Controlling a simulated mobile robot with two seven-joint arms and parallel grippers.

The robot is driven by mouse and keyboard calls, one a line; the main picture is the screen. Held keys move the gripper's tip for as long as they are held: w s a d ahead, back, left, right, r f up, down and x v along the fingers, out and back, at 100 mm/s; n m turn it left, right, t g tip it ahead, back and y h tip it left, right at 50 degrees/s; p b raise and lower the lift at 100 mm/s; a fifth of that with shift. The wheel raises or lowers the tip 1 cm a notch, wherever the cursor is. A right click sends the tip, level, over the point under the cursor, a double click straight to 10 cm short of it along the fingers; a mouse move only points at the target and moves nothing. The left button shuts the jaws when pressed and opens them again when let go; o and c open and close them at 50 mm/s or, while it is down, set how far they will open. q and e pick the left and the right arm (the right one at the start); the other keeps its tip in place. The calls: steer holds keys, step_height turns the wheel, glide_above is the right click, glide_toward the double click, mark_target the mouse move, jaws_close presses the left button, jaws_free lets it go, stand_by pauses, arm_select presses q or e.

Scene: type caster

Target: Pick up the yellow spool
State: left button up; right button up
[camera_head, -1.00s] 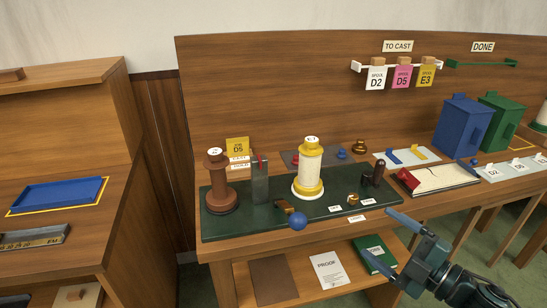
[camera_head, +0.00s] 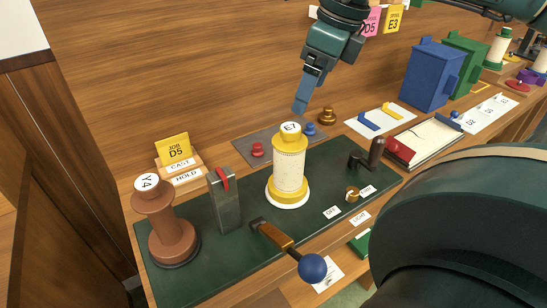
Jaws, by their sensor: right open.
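The yellow spool (camera_head: 289,172), cream-wound with yellow ends and a white top marked E7, stands upright on a white base on the dark green board (camera_head: 330,158). My right gripper (camera_head: 301,104) comes in from the top right and points down. Its fingertips appear just above and slightly right of the spool's top in the picture, apart from it and empty. It is seen nearly edge-on but open. My left gripper is not in view.
A brown spool (camera_head: 168,228) marked Y4 and a grey upright block (camera_head: 224,199) stand left. A blue-knobbed lever (camera_head: 312,267) is in front, and a dark crank handle (camera_head: 374,152) is right. My dark green arm part covers the lower right.

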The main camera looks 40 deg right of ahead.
mark_target(293, 128)
steer(key=x, duration=0.6)
steer(key=shift+s, duration=0.1)
steer(key=shift+w+a+p+x, duration=0.1)
steer(key=shift+p+x, duration=0.1)
steer(key=shift+x, duration=1.25)
steer(key=shift+w+a+p+x, duration=0.1)
steer(key=shift+a+p+x, duration=0.05)
steer(key=shift+x, duration=1.35)
steer(key=shift+r, duration=0.15)
steer(key=shift+c, duration=0.2)
steer(key=c, duration=1.5)
